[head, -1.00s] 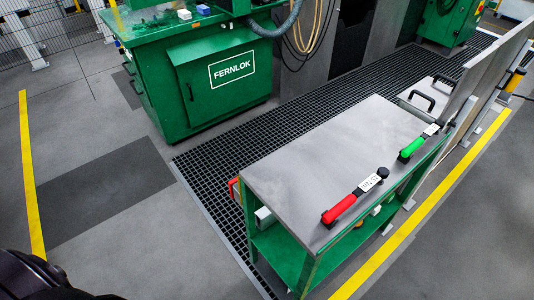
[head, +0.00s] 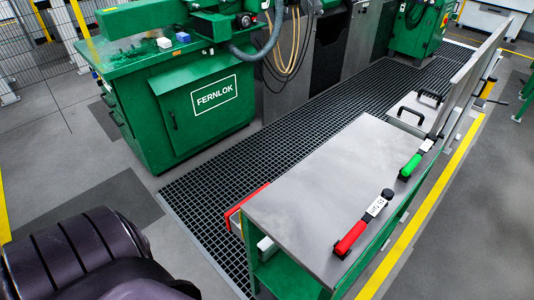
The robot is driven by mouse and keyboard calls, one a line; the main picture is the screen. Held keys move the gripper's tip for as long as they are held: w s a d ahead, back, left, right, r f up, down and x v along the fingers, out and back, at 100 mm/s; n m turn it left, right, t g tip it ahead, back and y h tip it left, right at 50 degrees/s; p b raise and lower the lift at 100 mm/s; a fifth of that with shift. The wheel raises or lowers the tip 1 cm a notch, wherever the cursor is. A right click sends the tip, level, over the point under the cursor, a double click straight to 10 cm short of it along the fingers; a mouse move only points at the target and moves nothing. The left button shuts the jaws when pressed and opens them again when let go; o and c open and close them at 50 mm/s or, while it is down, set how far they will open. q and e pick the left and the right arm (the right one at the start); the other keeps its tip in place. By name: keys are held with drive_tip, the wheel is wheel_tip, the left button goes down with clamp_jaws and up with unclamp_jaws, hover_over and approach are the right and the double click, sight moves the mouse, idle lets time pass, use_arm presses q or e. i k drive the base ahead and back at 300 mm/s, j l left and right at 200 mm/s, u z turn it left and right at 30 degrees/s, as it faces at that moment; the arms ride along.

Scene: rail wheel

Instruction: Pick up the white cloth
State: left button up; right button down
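I cannot clearly make out a white cloth in the head view. A small white item (head: 164,43) lies beside a blue one (head: 183,37) on the green machine's bed at upper left; it looks block-like, and I cannot tell its material. Another whitish item (head: 265,244) shows partly under the grey top of the green bench, too hidden to identify. Neither of my grippers is in view. A dark ribbed part at lower left appears to be my own arm.
The grey-topped bench (head: 310,205) holds a red-handled tool (head: 352,236) and a green-handled tool (head: 412,165) along its right edge. A red item (head: 247,203) sits at its left end. The green FERNLOK machine (head: 195,115) stands beyond black floor grating (head: 195,195).

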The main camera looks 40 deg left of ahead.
sight(164, 42)
drive_tip(key=j+z, duration=0.1)
drive_tip(key=j, duration=0.3)
drive_tip(key=k+j+z, duration=0.15)
drive_tip(key=j, duration=0.25)
drive_tip(key=k+j+z, duration=0.1)
drive_tip(key=j, duration=0.3)
drive_tip(key=k+j+z, duration=0.1)
drive_tip(key=j, duration=0.25)
drive_tip(key=k+j+z, duration=0.1)
drive_tip(key=j, duration=0.3)
drive_tip(key=k+j+z, duration=0.15)
drive_tip(key=j, duration=0.2)
drive_tip(key=k+j, duration=0.15)
drive_tip(key=j, duration=0.2)
drive_tip(key=k+j, duration=0.2)
drive_tip(key=j, duration=0.2)
drive_tip(key=k+j, duration=0.15)
drive_tip(key=j, duration=0.2)
drive_tip(key=k+j, duration=0.15)
drive_tip(key=j, duration=0.2)
drive_tip(key=u, duration=1.7)
drive_tip(key=i+j, duration=0.15)
drive_tip(key=i, duration=0.25)
